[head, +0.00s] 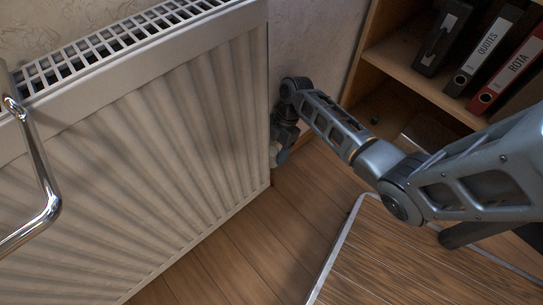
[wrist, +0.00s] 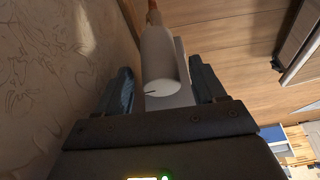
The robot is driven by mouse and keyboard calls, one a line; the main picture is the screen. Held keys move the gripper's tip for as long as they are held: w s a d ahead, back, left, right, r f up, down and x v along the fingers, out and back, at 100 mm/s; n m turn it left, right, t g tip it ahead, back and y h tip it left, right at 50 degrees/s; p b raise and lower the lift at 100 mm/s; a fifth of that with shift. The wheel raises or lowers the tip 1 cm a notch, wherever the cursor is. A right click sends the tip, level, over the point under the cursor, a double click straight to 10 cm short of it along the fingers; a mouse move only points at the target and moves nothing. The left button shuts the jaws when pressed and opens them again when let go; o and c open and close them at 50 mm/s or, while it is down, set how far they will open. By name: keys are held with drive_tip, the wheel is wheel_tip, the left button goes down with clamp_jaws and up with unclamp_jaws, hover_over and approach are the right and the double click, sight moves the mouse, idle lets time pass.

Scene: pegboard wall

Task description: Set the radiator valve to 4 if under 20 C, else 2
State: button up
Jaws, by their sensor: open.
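The radiator valve (wrist: 158,58) is a white cylinder with a copper-coloured pipe at its far end in the wrist view. A small dark mark shows on its near end; no numbers are readable. My gripper (wrist: 163,82) is open, with one dark finger on each side of the valve; I cannot tell whether they touch it. No thermometer or temperature reading is in view.
A chrome rail (head: 48,190) stands out at the left. A wooden shelf (head: 412,72) with several binders is at the right behind my arm. A wood-topped surface with a pale edge (head: 335,250) lies below my arm. Bare floor (head: 235,250) shows beside the radiator.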

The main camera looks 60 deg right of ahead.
drive_tip(key=shift+b+x, duration=0.3)
drive_tip(key=shift+x, duration=0.65)
drive_tip(key=c, duration=1)
drive_tip(key=shift+r+p, duration=0.15)
drive_tip(key=shift+p, duration=0.3)
